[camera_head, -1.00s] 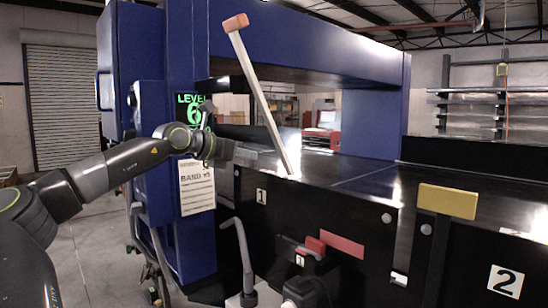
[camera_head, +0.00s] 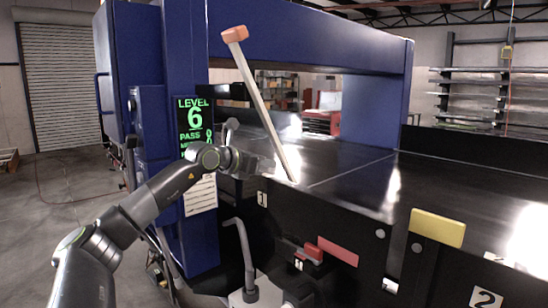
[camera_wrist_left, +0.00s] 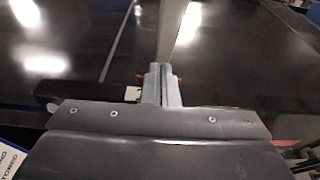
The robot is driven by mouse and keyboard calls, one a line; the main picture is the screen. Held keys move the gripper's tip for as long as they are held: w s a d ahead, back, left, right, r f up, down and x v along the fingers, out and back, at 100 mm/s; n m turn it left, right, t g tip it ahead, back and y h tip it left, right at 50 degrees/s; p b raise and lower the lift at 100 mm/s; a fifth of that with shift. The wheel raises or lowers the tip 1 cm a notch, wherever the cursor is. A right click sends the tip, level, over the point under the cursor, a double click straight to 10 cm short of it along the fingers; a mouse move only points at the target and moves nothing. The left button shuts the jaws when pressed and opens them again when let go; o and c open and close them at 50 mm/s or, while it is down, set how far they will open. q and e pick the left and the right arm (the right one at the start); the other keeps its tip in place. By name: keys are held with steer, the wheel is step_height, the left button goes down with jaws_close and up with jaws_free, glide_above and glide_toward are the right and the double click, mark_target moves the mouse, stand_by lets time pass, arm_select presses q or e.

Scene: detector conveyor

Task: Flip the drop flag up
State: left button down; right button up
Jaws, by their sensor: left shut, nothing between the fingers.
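A pale bar with an orange block (camera_head: 235,34) at its top end stands tilted, leaning up to the left from the near edge of the dark conveyor beside the "1" label; it seems to be the drop flag. My left gripper (camera_head: 250,163) is left of the bar's lower part, over the conveyor's near edge. In the left wrist view its fingers (camera_wrist_left: 163,82) are shut and empty, and the pale bar (camera_wrist_left: 174,25) runs upward just beyond them. I cannot tell whether they touch it. My right gripper is not in view.
A blue gantry (camera_head: 300,48) spans the conveyor (camera_head: 345,180). A "LEVEL 6" screen (camera_head: 195,120) is behind my left arm.

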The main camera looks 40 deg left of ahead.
mark_target(282, 164)
arm_select(q)
steer(key=shift+p+x, duration=0.8)
steer(key=shift+x, duration=0.65)
steer(key=shift+w, duration=0.15)
